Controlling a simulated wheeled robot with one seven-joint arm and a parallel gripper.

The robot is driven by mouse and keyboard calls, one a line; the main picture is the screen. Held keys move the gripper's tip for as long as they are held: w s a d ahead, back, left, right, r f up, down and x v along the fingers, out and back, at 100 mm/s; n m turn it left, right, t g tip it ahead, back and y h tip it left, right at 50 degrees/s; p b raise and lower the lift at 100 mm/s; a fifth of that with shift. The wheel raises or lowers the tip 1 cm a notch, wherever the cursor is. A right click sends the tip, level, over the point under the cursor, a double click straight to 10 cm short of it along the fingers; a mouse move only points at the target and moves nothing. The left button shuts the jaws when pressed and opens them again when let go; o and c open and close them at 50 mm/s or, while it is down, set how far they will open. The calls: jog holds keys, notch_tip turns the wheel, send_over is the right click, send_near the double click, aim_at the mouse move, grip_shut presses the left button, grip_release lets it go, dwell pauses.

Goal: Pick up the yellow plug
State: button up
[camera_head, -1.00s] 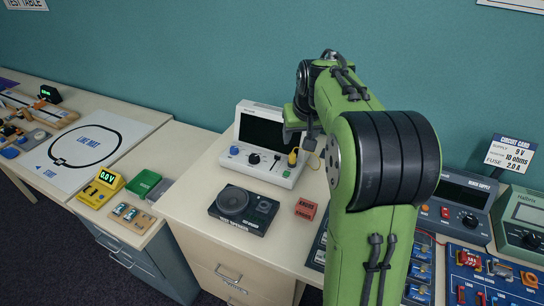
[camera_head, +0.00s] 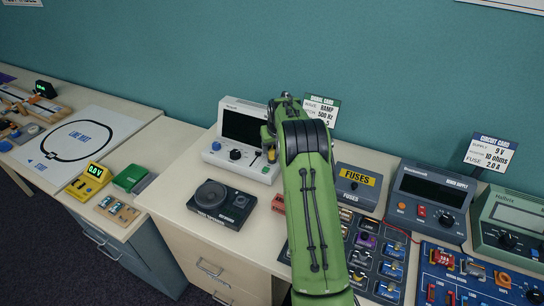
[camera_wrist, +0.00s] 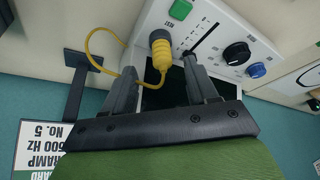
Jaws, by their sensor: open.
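The yellow plug (camera_wrist: 161,52) stands in a socket on the panel of a white instrument (camera_wrist: 205,15), with a yellow cable looping off to the left in the wrist view. My gripper (camera_wrist: 158,72) is open, with one finger on each side of the plug and a visible gap on both sides. In the head view a little of the plug (camera_head: 271,155) shows below the end of my green arm, at the right of the white instrument (camera_head: 216,149). My fingers are mostly hidden there.
A slider, knobs and a green button (camera_wrist: 180,9) sit near the plug. A card (camera_head: 322,108) on a stand is close behind my gripper. A black speaker unit (camera_head: 220,205), a red block (camera_head: 278,203) and a fuses box (camera_head: 357,187) stand nearby.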

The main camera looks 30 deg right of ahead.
aim_at(272, 151)
jog(key=x, duration=0.4)
jog(key=shift+w+f, duration=0.25)
jog(key=shift+s+a+r, duration=0.1)
jog(key=shift+c, duration=0.6)
jog(key=c, duration=1)
grip_shut()
jog(key=shift+r, duration=0.1)
